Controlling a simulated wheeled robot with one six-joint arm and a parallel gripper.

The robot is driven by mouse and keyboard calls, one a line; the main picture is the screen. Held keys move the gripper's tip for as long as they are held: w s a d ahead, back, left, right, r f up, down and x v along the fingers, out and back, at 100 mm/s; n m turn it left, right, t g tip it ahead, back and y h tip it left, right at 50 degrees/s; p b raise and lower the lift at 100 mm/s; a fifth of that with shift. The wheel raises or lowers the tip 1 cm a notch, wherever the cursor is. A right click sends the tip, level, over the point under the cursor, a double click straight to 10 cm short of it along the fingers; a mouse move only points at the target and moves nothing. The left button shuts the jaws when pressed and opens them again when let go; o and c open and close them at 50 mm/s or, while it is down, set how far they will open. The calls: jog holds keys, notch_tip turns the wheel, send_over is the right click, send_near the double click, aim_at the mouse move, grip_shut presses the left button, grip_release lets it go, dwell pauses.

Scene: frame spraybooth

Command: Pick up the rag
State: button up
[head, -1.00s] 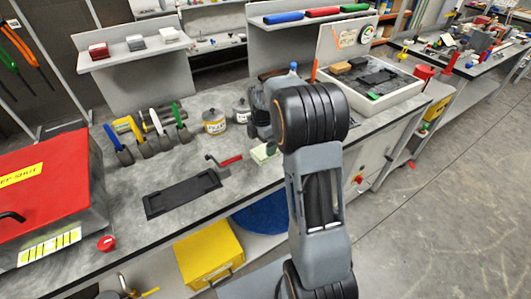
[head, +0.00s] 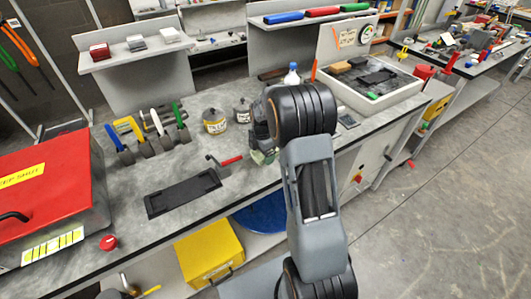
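The rag is probably the small pale green cloth (head: 264,157) on the grey bench near its front edge, in the middle of the head view. My gripper (head: 262,146) is low over it and hides most of it. My wrist covers the fingers, so I cannot tell whether they are open, shut or touching the cloth.
A red-handled tool (head: 226,161) lies just left of the cloth. A black tray (head: 183,193) lies further left, and paint cans (head: 214,122) stand behind. A box with a grey rim (head: 400,97) is at right.

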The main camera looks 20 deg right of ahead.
jog(key=c, duration=0.7)
jog(key=shift+o, duration=0.2)
jog(key=shift+r, duration=0.1)
jog(key=shift+r, duration=0.65)
jog(key=s+d+r+b, duration=0.2)
jog(key=s+d+r, duration=0.6)
jog(key=s+r, duration=0.3)
jog(key=shift+d+r+b, duration=0.25)
jog(key=shift+b, duration=0.05)
